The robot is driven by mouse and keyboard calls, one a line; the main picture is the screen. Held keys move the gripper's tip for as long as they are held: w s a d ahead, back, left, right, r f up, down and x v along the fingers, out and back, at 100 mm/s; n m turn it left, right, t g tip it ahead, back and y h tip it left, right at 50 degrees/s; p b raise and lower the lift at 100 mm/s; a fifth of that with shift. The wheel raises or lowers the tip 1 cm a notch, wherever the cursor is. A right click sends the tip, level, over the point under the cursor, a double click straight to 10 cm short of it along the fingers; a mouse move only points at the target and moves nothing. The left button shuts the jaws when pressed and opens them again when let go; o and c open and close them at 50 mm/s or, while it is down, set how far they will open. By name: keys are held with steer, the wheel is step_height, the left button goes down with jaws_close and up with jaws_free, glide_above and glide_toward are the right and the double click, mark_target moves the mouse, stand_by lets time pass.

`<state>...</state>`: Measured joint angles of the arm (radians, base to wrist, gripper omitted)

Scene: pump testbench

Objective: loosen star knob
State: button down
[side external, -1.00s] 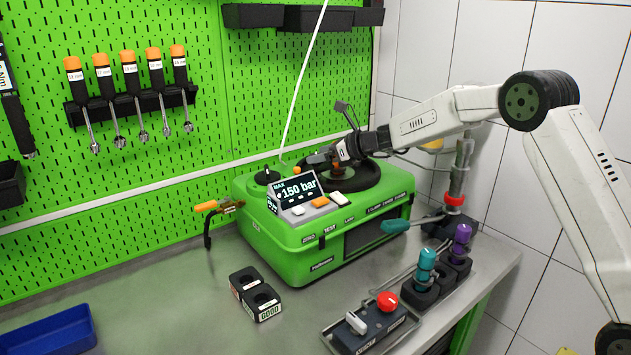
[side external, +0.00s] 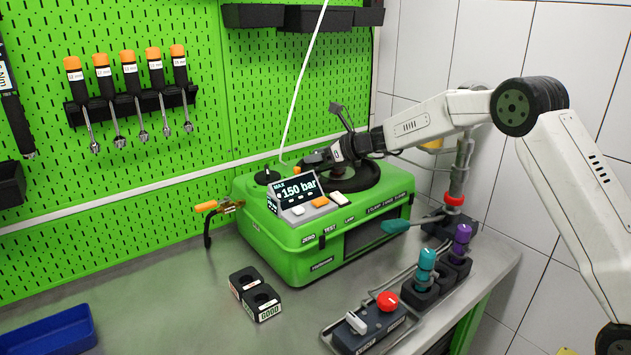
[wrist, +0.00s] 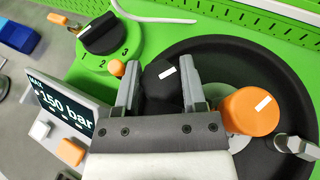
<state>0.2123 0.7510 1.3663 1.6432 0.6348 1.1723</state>
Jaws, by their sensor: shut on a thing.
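In the wrist view, a black knob (wrist: 160,82) with a white mark sits between the two grey fingers of my gripper (wrist: 160,85). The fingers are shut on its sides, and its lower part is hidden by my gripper. I take it to be the star knob. An orange cap (wrist: 250,110) with a white mark stands just right of the right finger. In the side view, my gripper (side external: 325,158) is low over the round black tray on top of the green pump unit (side external: 290,235); the black knob cannot be made out there.
A black selector dial (wrist: 100,35) and a small orange ball (wrist: 117,68) lie close to the left finger. The 150 bar display (side external: 297,189) stands in front of my gripper.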

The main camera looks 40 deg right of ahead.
steer(key=shift+n+y, duration=0.3)
steer(key=shift+n+g+y, duration=0.4)
steer(key=shift+c, duration=0.8)
jaws_free()
steer(key=v, duration=0.8)
